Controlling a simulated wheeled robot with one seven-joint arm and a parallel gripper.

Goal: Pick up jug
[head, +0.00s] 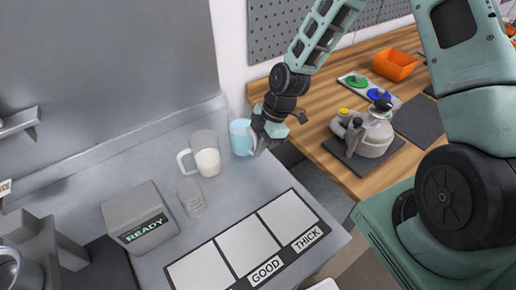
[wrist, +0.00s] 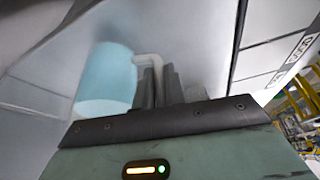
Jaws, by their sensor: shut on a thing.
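A clear jug with light blue liquid (head: 239,138) stands on the grey counter near its back right corner. In the wrist view the blue jug (wrist: 106,80) is at the left, with its pale handle (wrist: 148,60) toward my fingers. My gripper (head: 260,136) is at the right side of this jug, and its dark fingers (wrist: 160,82) are shut on the handle. The fingers hide part of the handle. Whether the jug's base touches the counter is hard to tell. A second jug with white liquid (head: 207,160) stands to the left, its handle facing left.
A clear beaker (head: 191,198) and a grey box marked READY (head: 141,220) stand to the left. A panel with blank pads (head: 248,246), labelled GOOD and THICK, lies in front. A wooden bench (head: 345,178) on the right holds a grey machine (head: 366,132) and an orange bin (head: 394,64).

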